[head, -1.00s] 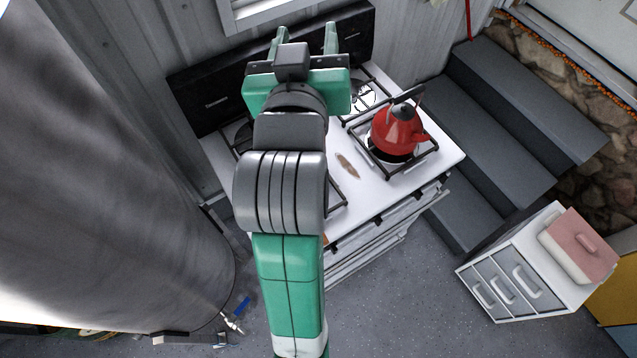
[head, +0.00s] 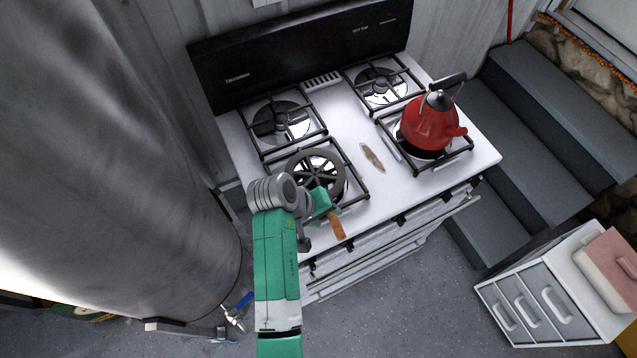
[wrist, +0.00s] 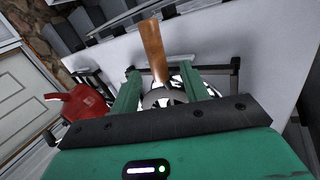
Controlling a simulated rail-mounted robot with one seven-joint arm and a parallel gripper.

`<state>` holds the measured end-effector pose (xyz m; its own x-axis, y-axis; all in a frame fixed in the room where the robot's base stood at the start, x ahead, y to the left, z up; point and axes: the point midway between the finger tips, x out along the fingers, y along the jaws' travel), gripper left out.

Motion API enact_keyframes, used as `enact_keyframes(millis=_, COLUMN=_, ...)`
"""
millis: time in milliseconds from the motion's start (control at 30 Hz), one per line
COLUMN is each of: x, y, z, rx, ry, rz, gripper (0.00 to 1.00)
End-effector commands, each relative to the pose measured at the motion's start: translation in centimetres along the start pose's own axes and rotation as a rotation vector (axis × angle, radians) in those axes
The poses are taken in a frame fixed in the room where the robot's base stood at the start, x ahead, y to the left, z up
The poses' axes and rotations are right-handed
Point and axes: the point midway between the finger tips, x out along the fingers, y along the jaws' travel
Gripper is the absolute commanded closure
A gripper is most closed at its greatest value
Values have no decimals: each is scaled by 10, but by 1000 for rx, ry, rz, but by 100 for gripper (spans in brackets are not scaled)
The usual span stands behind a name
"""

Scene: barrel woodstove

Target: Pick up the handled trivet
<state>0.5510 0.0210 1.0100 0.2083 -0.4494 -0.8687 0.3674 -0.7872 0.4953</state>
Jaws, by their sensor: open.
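The handled trivet (head: 316,172) is a dark round spoked ring with a wooden handle (head: 337,226). It lies over the front left burner of the white stove, and its handle points toward the stove's front edge. My gripper (head: 331,208) is open, low over the near side of the trivet, close to where the handle meets the ring. In the wrist view the wooden handle (wrist: 153,50) shows between the two green fingers of my gripper (wrist: 160,80). I cannot tell whether either finger touches it. Part of the ring is hidden behind my gripper's body.
A red kettle (head: 430,124) stands on the right burner, clear of my arm. Black burner grates (head: 282,121) rise around the trivet. A large grey barrel (head: 110,170) stands close at the left. Dark steps (head: 530,120) lie to the right.

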Motion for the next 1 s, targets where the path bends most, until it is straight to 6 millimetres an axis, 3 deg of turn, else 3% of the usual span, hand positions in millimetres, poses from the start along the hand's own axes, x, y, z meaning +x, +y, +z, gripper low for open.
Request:
enact_keyframes(millis=233, x=42, y=2, z=1, rx=0, ry=-3, rz=-1, gripper=55)
enact_keyframes(millis=533, x=49, y=3, z=0, rx=1, ry=0, rz=0, gripper=55)
enact_keyframes(millis=767, x=49, y=3, z=0, rx=1, ry=0, rz=0, gripper=100)
enact_keyframes(millis=1000, x=48, y=3, z=0, rx=2, ry=2, rz=1, gripper=100)
